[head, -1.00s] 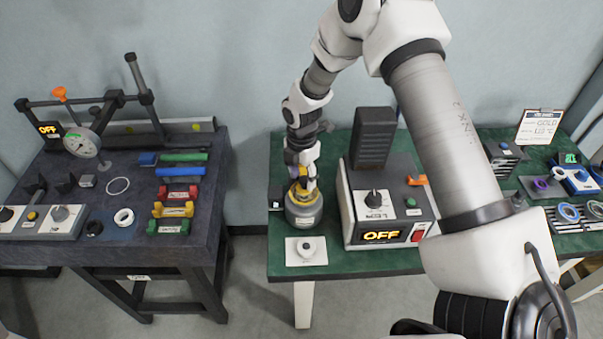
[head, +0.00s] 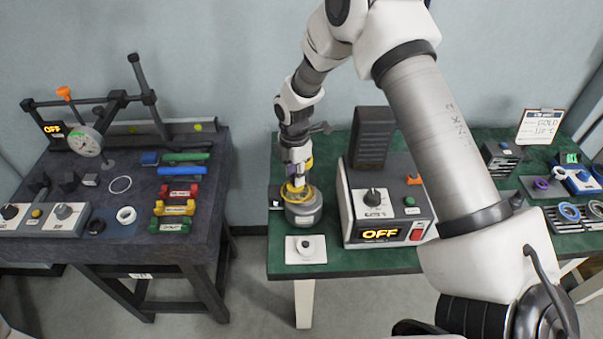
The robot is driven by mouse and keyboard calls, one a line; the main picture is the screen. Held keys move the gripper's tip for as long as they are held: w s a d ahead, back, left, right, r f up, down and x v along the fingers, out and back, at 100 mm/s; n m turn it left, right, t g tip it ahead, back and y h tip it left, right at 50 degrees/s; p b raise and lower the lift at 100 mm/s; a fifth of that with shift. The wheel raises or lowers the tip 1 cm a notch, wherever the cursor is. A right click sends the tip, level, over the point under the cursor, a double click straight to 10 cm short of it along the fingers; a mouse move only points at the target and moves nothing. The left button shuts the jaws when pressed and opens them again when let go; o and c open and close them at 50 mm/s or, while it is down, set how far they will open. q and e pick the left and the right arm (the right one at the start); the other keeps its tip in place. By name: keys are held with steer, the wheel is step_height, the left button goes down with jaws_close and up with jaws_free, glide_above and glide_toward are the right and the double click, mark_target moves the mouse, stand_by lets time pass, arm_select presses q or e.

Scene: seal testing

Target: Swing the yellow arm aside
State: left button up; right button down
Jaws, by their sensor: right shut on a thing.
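The yellow arm (head: 297,192) sits on top of a round grey metal pot (head: 304,212) at the left part of the green table. It looks like a curved yellow piece, and another bit of yellow shows just above it beside the gripper. My right gripper (head: 296,180) reaches down from above over the pot and is shut on the yellow arm. The fingers are small and partly hidden here, so the exact grip is hard to see. My left gripper is not in view.
Right of the pot stands a control box (head: 388,205) reading OFF, with a dark upright block behind its knob. A white plate with a black knob (head: 306,249) lies in front. The left bench (head: 120,220) holds a dial gauge (head: 85,141) and coloured blocks.

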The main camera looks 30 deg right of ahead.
steer(key=shift+w+a+f+m, duration=0.35)
steer(key=shift+a+m, duration=0.25)
steer(key=shift+m, duration=0.2)
steer(key=w+a+m+b, duration=0.1)
steer(key=w+a+m, duration=0.1)
steer(key=w+m, duration=0.5)
steer(key=shift+w+m+b, duration=0.3)
steer(key=shift+m+b, duration=0.05)
steer(key=shift+m, duration=0.65)
steer(key=shift+r, duration=0.1)
